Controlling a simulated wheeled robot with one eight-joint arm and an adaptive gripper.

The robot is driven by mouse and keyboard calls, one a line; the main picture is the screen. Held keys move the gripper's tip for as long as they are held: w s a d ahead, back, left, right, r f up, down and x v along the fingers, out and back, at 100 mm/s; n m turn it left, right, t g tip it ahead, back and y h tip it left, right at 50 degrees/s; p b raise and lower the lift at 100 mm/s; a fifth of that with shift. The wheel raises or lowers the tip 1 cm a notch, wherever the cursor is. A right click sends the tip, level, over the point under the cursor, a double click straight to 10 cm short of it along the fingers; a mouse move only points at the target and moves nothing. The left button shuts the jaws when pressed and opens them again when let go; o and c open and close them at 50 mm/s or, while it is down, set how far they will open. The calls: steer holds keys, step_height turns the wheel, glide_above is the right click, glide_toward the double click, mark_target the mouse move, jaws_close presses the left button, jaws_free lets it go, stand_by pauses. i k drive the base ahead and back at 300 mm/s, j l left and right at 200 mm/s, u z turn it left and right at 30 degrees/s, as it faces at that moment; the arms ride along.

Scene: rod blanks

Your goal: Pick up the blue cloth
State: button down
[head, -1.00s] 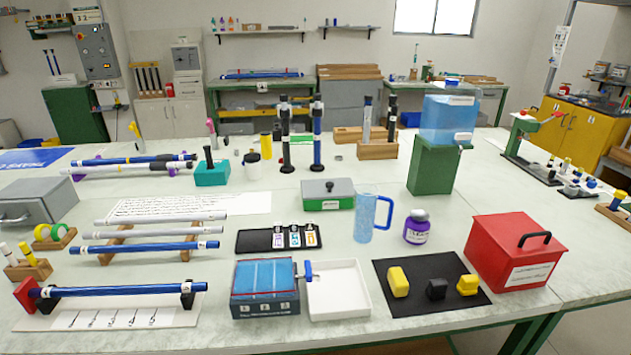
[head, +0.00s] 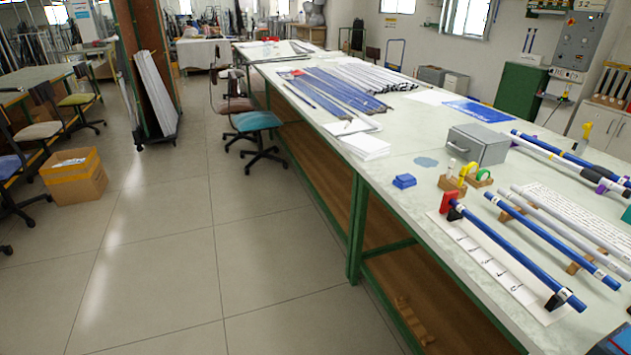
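A small, thick blue piece (head: 404,181), which looks like the folded blue cloth, lies on the long table near its front edge. It is left of the wooden holder with tape rolls and in front of the grey metal box. A flat pale blue-grey patch (head: 426,162), perhaps a spill, lies on the tabletop just behind it and apart from it. My gripper is not in view.
The grey box (head: 478,145) and tape holder (head: 458,183) stand close on the right. White sheets (head: 364,146) lie to the left. A blue rod (head: 520,256) rests on supports nearer. The floor (head: 215,240) before the table is open; a blue chair (head: 256,122) stands farther along.

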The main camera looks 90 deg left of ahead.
mark_target(404, 181)
steer(key=u, duration=2.6)
steer(key=l, duration=0.1)
